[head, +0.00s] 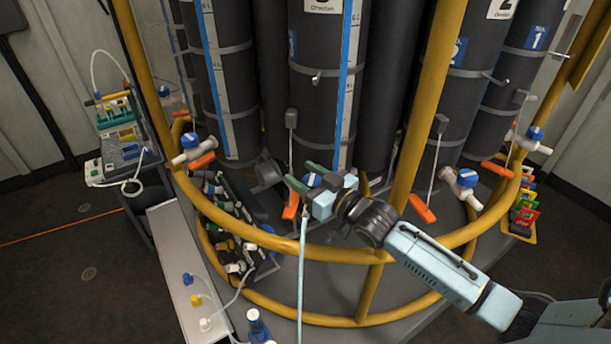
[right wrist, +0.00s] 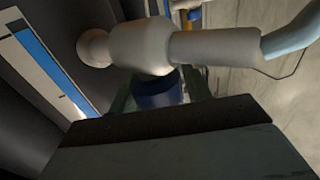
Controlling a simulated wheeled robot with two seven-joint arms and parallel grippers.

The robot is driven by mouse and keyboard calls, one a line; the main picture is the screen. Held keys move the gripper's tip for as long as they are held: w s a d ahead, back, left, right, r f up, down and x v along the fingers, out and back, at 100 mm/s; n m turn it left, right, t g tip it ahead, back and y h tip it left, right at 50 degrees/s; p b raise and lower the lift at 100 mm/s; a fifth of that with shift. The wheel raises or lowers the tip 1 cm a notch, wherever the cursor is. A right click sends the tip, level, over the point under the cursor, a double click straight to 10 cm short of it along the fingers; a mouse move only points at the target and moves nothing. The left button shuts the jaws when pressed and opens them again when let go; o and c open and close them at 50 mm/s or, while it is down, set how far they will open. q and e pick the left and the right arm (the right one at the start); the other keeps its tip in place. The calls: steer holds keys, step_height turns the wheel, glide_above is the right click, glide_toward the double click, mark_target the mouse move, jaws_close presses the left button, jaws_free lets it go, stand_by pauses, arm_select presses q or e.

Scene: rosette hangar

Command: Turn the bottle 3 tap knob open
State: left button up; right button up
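Bottle 3 is the tall dark cylinder (head: 318,110) in the middle of the rack in the head view, with a blue and white scale strip. Its blue tap knob (head: 311,180) shows between the green fingers of my right gripper (head: 308,178). In the right wrist view the blue knob (right wrist: 160,93) sits under the pale tap body (right wrist: 142,46), with one finger on each side. I cannot tell whether the fingers press on it. My right gripper hides most of the tap in the head view. My left gripper is not in view.
Yellow rails (head: 340,252) ring the rack, with yellow uprights beside my right arm. Other blue-knobbed taps stand left (head: 190,140) and right (head: 467,178). Orange levers (head: 291,206) hang near the bottles. A white bench (head: 185,275) with small capped items is at lower left.

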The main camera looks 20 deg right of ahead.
steer(key=v, duration=1.3)
steer(key=shift+s, duration=0.2)
